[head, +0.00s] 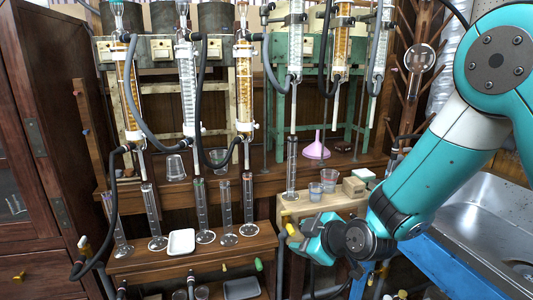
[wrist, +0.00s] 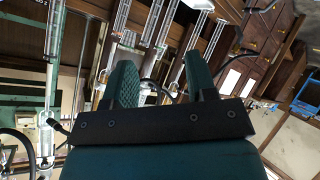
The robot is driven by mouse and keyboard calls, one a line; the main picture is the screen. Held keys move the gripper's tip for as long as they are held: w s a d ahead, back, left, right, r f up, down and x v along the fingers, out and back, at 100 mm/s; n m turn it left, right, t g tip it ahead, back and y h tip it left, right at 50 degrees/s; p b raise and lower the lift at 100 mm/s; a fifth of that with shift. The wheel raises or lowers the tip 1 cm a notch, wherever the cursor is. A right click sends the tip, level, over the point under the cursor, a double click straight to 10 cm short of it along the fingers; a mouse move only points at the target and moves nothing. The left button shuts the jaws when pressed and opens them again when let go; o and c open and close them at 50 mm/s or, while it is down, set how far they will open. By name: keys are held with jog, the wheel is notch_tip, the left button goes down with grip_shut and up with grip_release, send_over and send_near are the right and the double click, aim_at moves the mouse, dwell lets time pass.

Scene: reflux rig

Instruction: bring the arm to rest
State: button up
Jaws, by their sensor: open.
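My arm (head: 435,160) comes down from the upper right in the head view. It bends at a dark joint in front of the right part of the wooden shelf. My gripper shows in the wrist view (wrist: 158,82) with its two teal fingers apart and nothing seen between them.
Glass columns (head: 240,85) with dark hoses stand at the back. Several measuring cylinders (head: 200,210) and a white tray (head: 181,242) stand on the lower left shelf. A pink funnel (head: 317,148) and plastic cups (head: 329,179) are near my arm. A metal sink (head: 480,220) lies at right.

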jog(key=s+d+r+m+g+h, duration=0.1)
jog(key=s+d+r+m+g, duration=0.2)
jog(key=s, duration=0.6)
jog(key=s+d+r+m+g, duration=0.1)
jog(key=s+r+m+g, duration=0.3)
jog(key=s, duration=0.6)
jog(key=s+d+r+g+h, duration=0.1)
jog(key=s+d+r+g, duration=0.1)
jog(key=s+r, duration=0.55)
notch_tip(320, 180, up, 20)
jog(key=s+p, duration=0.1)
jog(key=p, duration=2)
jog(key=shift+s+d+p, duration=0.15)
jog(key=shift+s+p, duration=0.2)
jog(key=shift+s, duration=0.05)
jog(key=shift+f, duration=0.1)
jog(key=shift+c, duration=0.3)
